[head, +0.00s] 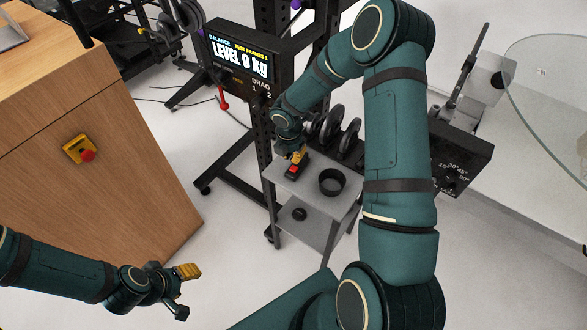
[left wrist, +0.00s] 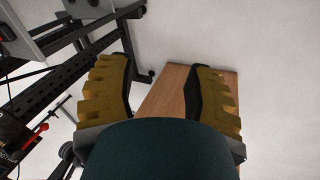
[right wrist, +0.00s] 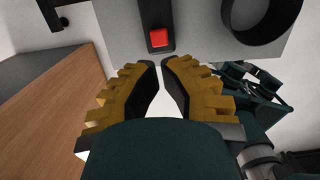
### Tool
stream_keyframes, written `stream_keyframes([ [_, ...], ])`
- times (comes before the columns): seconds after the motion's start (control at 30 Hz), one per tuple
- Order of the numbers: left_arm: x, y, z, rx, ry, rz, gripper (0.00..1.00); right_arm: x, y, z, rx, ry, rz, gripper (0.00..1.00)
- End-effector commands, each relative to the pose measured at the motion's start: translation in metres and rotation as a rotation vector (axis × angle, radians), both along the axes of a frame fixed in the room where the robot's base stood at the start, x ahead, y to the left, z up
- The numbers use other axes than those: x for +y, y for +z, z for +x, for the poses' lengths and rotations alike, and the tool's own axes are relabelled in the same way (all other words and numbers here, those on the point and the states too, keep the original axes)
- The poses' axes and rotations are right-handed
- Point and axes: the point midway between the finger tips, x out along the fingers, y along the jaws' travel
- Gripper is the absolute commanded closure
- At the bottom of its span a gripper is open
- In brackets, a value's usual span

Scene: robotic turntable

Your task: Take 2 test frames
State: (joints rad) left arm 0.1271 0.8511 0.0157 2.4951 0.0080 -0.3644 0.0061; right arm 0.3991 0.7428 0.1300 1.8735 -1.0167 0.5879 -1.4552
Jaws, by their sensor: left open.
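A small black box with a red button (head: 292,170) sits on the grey stand's top. It also shows in the right wrist view (right wrist: 159,38), just beyond the fingertips. My right gripper (head: 299,156) is close beside the button. Its fingers (right wrist: 160,66) are almost together, with a narrow empty gap; contact with the box cannot be told. The display (head: 240,58) reads "TEST FRAMES 1", "BALANCE" and "LEVEL 0 kg". My left gripper (head: 183,288) is open and empty over the floor at the lower left; its spread fingers (left wrist: 160,85) show in the left wrist view.
A black cup-like ring (head: 332,182) stands right of the button on the grey stand (head: 318,205). A wooden cabinet (head: 120,150) with a yellow-and-red emergency stop (head: 80,150) is at left. Black weight plates (head: 340,140) stand behind. A glass table (head: 555,90) is at right.

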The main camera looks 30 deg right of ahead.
Motion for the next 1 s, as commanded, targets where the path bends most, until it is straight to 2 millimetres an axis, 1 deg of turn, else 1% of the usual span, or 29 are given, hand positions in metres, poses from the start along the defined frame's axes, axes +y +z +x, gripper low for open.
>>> stream_keyframes([
  [0.03, 0.000, -0.006, -0.001, 0.002, -0.002, 0.000, 0.48, 0.000, -0.007, 0.000, 0.000, -0.001, 0.001, 1.00],
  [0.3, -0.001, -0.032, -0.009, 0.021, -0.015, -0.004, 0.48, -0.003, -0.039, 0.001, 0.000, -0.001, 0.000, 1.00],
  [0.5, -0.002, -0.047, -0.011, 0.024, -0.020, -0.005, 0.48, -0.005, -0.059, 0.002, 0.000, -0.001, 0.000, 1.00],
  [0.63, -0.002, -0.050, -0.011, 0.024, -0.021, -0.005, 0.48, -0.005, -0.063, 0.003, -0.001, -0.001, 0.001, 1.00],
  [1.0, -0.002, -0.050, -0.011, 0.024, -0.021, -0.005, 0.48, -0.005, -0.064, 0.003, 0.000, -0.001, 0.000, 1.00],
])
